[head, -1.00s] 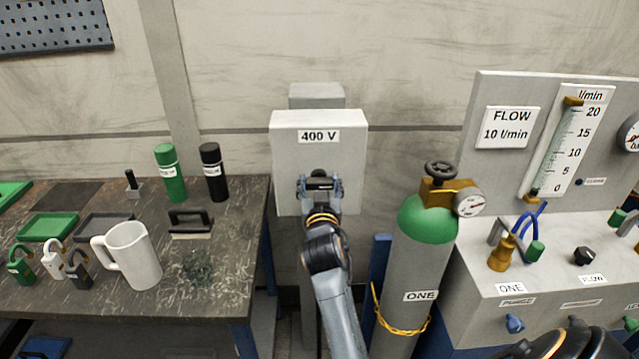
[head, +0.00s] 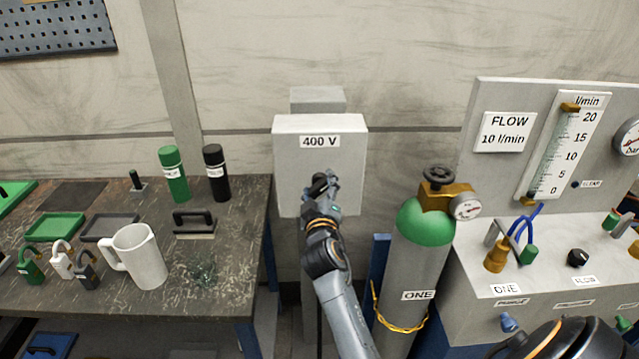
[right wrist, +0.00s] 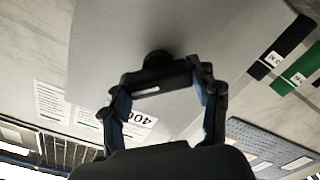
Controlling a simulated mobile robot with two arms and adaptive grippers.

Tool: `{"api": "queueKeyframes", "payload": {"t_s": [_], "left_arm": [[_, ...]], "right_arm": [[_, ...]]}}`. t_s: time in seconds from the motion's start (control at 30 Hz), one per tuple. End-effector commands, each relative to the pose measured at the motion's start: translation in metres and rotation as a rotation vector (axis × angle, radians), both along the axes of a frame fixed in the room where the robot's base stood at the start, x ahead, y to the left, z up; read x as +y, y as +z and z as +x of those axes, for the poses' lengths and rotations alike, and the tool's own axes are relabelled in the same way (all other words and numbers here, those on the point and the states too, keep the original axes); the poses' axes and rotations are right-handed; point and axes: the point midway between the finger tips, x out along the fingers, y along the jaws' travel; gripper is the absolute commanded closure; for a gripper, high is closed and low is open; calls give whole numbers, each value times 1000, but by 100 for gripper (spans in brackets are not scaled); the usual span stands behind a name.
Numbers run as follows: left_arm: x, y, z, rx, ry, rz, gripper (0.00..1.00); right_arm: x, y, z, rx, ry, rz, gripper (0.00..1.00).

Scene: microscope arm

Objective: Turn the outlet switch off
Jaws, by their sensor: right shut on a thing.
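The outlet is a pale grey box (head: 290,165) labelled "400 V", mounted on a post at the wall. Its black switch handle (head: 319,182) sticks out of the front face, mostly hidden by my right gripper (head: 321,192) in the head view. In the right wrist view the handle is a dark bar (right wrist: 158,86) on a round hub, lying between the two fingertips. My right gripper is shut on this handle and is rolled at a slant to the box. The box's label shows upside down and tilted there. My left gripper is not in view.
A green-topped gas cylinder (head: 411,270) stands close to the right of my arm. A flow panel (head: 512,98) stands further right. The workbench (head: 226,255) on the left holds a white jug (head: 140,258), padlocks and two bottles (head: 174,175).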

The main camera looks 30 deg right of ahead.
Motion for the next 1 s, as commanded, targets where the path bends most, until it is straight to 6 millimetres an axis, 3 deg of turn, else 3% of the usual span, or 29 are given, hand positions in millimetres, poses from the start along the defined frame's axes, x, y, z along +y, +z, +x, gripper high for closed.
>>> {"api": "queueKeyframes", "payload": {"t_s": [0.6,1.0], "left_arm": [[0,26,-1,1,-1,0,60],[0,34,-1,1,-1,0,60]], "right_arm": [[-2,3,0,291,-4,-482,71],[-2,2,0,399,-7,-658,71]]}}
